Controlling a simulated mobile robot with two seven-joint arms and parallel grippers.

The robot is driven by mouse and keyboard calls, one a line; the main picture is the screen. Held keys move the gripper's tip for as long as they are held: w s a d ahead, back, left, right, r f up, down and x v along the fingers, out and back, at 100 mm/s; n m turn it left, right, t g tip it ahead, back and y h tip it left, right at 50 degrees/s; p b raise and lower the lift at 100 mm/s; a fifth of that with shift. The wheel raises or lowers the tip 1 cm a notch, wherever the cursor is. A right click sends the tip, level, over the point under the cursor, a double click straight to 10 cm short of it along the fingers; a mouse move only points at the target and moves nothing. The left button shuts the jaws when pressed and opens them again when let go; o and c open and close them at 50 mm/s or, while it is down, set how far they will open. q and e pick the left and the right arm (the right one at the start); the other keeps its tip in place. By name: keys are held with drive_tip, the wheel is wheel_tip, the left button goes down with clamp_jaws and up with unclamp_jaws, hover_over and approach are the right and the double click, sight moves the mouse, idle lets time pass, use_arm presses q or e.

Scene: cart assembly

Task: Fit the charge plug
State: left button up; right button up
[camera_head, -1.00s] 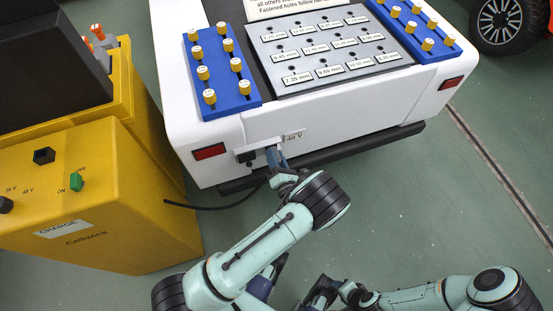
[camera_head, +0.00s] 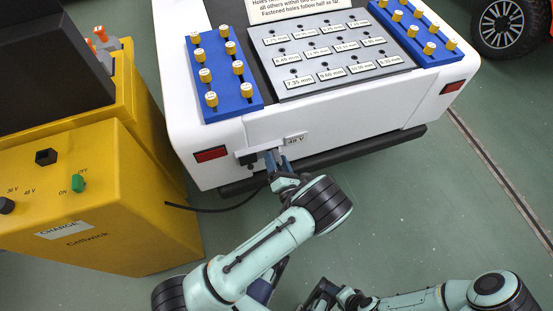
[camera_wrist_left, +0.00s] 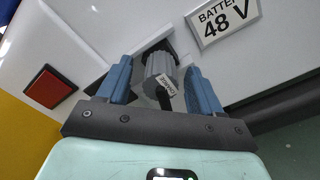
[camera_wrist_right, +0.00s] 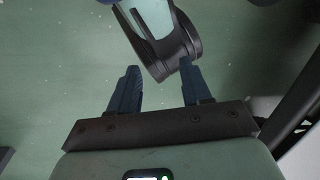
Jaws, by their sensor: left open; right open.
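The grey charge plug (camera_wrist_left: 160,72), with a small label, sits at the port in the cart's white rear panel, under the 48 V sign (camera_wrist_left: 223,22). How deep it sits cannot be told. My left gripper (camera_head: 277,161) is open, its blue fingers on either side of the plug with gaps in the left wrist view (camera_wrist_left: 157,82). The black cable (camera_head: 215,209) runs from the yellow charger (camera_head: 125,215) toward the port. My right gripper (camera_wrist_right: 155,88) is open and empty above the floor, low in the head view (camera_head: 322,292).
The white cart (camera_head: 330,130) carries a grey hole plate (camera_head: 290,88) and blue peg racks (camera_head: 222,75). A dark bumper (camera_head: 350,152) juts below the port. The charger has a green switch (camera_head: 78,183).

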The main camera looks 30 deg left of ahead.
use_arm(q)
drive_tip(key=p+v, duration=0.1)
drive_tip(key=v, duration=1.1)
drive_tip(key=shift+s+d, duration=0.25)
drive_tip(key=shift+d, duration=0.05)
use_arm(e)
drive_tip(key=shift+s+a+r+g, duration=0.3)
drive_tip(key=shift+s+a+r, duration=0.1)
drive_tip(key=shift+s+r, duration=0.4)
